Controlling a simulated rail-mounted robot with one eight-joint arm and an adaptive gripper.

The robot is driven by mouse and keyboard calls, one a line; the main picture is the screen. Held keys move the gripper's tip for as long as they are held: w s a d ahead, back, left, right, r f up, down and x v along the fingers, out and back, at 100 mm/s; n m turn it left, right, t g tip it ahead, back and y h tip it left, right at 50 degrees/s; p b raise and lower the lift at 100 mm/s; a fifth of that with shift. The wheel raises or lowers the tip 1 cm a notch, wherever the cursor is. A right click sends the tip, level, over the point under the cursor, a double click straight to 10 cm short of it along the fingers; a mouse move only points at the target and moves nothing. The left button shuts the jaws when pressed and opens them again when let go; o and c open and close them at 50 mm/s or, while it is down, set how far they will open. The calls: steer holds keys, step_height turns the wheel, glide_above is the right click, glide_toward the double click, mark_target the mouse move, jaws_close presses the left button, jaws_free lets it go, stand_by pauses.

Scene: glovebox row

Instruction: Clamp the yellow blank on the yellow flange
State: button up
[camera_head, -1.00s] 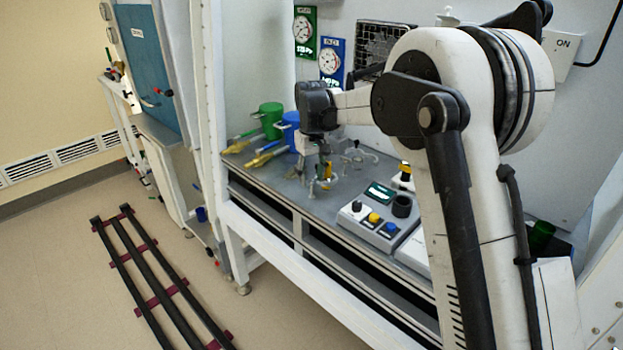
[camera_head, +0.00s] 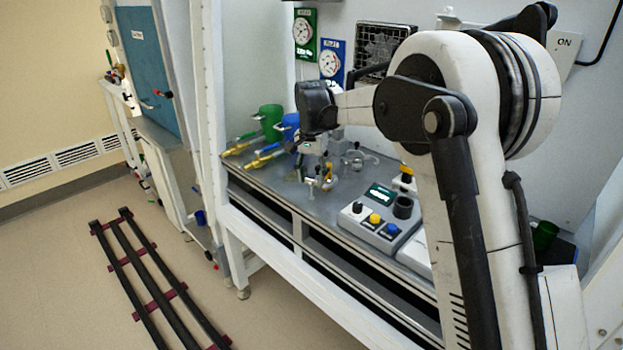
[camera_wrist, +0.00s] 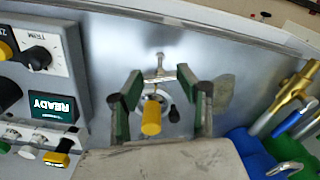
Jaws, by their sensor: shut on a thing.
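My gripper (camera_wrist: 163,98) points down at the bench, its green-padded fingers set apart around a metal clamp piece (camera_wrist: 157,78) that spans between them. A yellow cylinder (camera_wrist: 151,117) stands between the fingers, close to the clamp piece; I cannot tell whether it belongs to the blank or the flange. A small black knob (camera_wrist: 174,111) is beside it. A round metal part beneath is mostly hidden. In the head view my gripper (camera_head: 322,181) is low over the bench, with a bit of yellow (camera_head: 328,170) at its fingers. Seating of the blank cannot be made out.
A control box (camera_head: 380,222) with a READY display (camera_wrist: 52,107) stands close to the gripper. Green (camera_head: 270,122) and blue (camera_head: 290,125) canisters and brass-coloured valves (camera_wrist: 290,96) are on the other side. Glass fittings (camera_head: 355,160) stand behind. Bare bench lies around the fingers.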

steer(key=shift+m, duration=2)
steer(key=o, duration=1.1)
steer(key=shift+o, duration=0.2)
steer(key=shift+r, duration=0.1)
step_height(320, 180, up, 12)
